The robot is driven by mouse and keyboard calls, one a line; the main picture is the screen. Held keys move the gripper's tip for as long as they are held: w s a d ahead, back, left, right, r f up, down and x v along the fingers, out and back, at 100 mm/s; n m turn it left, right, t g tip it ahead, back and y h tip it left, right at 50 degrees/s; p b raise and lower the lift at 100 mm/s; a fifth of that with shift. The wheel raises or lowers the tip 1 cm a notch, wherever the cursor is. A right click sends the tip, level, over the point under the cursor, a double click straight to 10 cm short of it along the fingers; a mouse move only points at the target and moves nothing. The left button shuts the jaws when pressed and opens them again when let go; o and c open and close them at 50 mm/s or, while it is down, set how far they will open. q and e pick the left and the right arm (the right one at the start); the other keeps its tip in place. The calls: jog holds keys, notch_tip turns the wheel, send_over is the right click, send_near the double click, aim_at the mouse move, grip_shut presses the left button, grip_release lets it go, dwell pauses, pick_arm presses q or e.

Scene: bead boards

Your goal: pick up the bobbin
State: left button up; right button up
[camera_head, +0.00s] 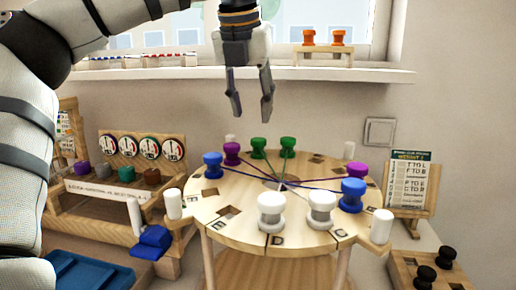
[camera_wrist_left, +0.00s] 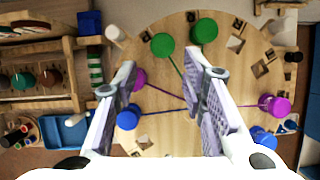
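My left gripper (camera_head: 252,112) hangs above the back of the round wooden board (camera_head: 262,190), fingers apart and empty. Bobbins stand upright around the board: two white (camera_head: 270,210) at the front, blue (camera_head: 212,165) and purple (camera_head: 231,153) at the left, two green (camera_head: 288,147) at the back, purple (camera_head: 358,171) and blue (camera_head: 352,196) at the right. Coloured threads cross between them. In the left wrist view the open fingers (camera_wrist_left: 160,62) have the green bobbins (camera_wrist_left: 162,44) beyond their tips. The white bobbins do not show there. My right gripper is not in view.
White pegs (camera_head: 382,226) stand around the board's rim. Two black bobbins (camera_head: 427,276) stand on a wooden stand at the lower right. A card (camera_head: 410,178) leans behind it. A gauge rack (camera_head: 140,150) and blue tray (camera_head: 85,275) are left. A shelf (camera_head: 300,72) is behind the gripper.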

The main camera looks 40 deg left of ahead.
aim_at(259, 139)
pick_arm(q)
jog(key=x, duration=0.9)
jog(key=shift+w+f, duration=0.1)
jog(key=shift+w, duration=0.2)
grip_shut()
